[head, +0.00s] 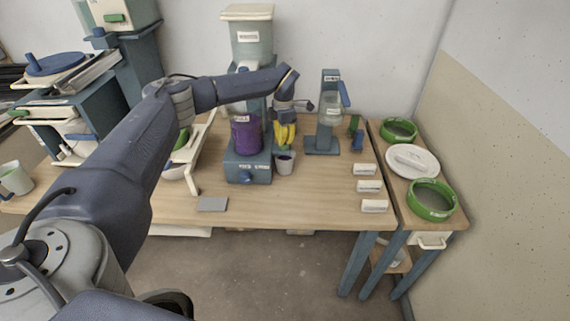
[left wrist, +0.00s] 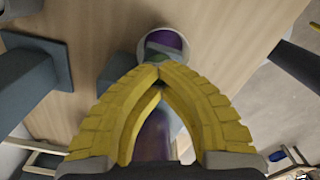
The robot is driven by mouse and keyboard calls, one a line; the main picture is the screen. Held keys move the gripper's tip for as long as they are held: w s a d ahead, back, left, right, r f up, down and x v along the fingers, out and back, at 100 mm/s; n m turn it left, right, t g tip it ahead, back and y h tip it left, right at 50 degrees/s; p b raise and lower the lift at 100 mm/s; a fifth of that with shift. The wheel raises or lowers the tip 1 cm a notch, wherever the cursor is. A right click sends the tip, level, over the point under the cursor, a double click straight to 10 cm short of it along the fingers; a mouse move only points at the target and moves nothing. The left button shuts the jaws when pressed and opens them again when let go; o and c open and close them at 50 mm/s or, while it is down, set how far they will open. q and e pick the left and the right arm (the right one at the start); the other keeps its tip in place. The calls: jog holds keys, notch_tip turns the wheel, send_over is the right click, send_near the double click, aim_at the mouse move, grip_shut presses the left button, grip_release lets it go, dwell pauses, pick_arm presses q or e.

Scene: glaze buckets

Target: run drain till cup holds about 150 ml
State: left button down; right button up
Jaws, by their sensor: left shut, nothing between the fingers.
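A purple bucket (head: 245,136) with a white label stands on a blue machine base (head: 247,168). A small pale cup (head: 286,168) stands on the table beside the base's right side; purple shows inside it. The cup (left wrist: 148,46) also shows in the left wrist view, with purple liquid inside, just beyond my fingertips. My left gripper (head: 285,145) has yellow fingers and is shut and empty, pointing down above the cup. Its fingertips (left wrist: 160,68) meet in the left wrist view. The fingers partly hide the drain area; I cannot tell whether they touch a drain handle. My right gripper is not in view.
A blue stand (head: 326,128) with a clear vessel is to the right. White labelled blocks (head: 370,186) lie near the right edge. Green-rimmed sieves (head: 432,199) and a white plate (head: 412,161) are on the side table. A grey card (head: 212,204) lies at the front; the front middle is clear.

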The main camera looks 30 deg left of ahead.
pick_arm(q)
jog(key=m, duration=0.5)
jog(key=shift+m, duration=2.9)
jog(key=c, duration=1.5)
grip_release()
jog(key=shift+r, duration=0.1)
